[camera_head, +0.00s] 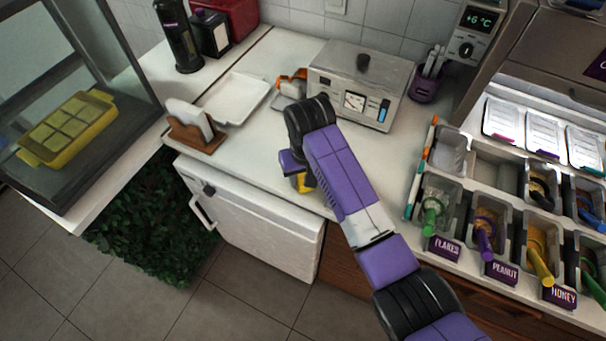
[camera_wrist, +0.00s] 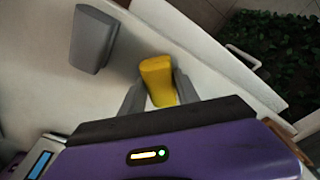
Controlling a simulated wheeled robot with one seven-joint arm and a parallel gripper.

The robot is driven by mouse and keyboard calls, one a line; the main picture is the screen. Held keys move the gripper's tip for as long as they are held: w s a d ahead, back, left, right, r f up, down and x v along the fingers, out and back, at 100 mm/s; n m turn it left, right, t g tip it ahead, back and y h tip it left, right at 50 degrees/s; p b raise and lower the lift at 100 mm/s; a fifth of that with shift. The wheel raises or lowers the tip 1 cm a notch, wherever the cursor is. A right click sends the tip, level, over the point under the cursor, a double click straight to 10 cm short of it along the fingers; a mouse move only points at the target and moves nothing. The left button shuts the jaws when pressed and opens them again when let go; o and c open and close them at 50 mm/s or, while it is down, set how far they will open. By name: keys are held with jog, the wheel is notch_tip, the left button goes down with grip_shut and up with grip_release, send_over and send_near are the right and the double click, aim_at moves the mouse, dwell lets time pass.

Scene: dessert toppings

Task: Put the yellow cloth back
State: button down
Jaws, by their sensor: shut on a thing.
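The yellow cloth (camera_wrist: 157,72) is a folded, block-like piece between my two grey fingers in the wrist view. My gripper (camera_wrist: 160,88) is shut on it. In the head view only a small part of the yellow cloth (camera_head: 303,185) shows below my purple gripper (camera_head: 301,178), near the counter's front edge; my arm hides the rest. I cannot tell whether the cloth touches the counter or hangs just above it. A grey block-like piece (camera_wrist: 93,38) lies on the counter to the left of the cloth in the wrist view.
A metal warmer (camera_head: 362,82) stands behind my arm. A white tray (camera_head: 235,98) and a wooden napkin holder (camera_head: 190,136) are to the left. Topping bins (camera_head: 487,228) with spoons fill the right.

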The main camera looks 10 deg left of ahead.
jog(key=shift+f, duration=0.15)
jog(key=c, duration=0.9)
grip_release()
notch_tip(320, 180, up, 12)
jog(key=s, duration=0.1)
jog(key=shift+s+d+b, duration=0.3)
jog(key=shift+d, duration=0.05)
jog(key=shift+w, duration=0.1)
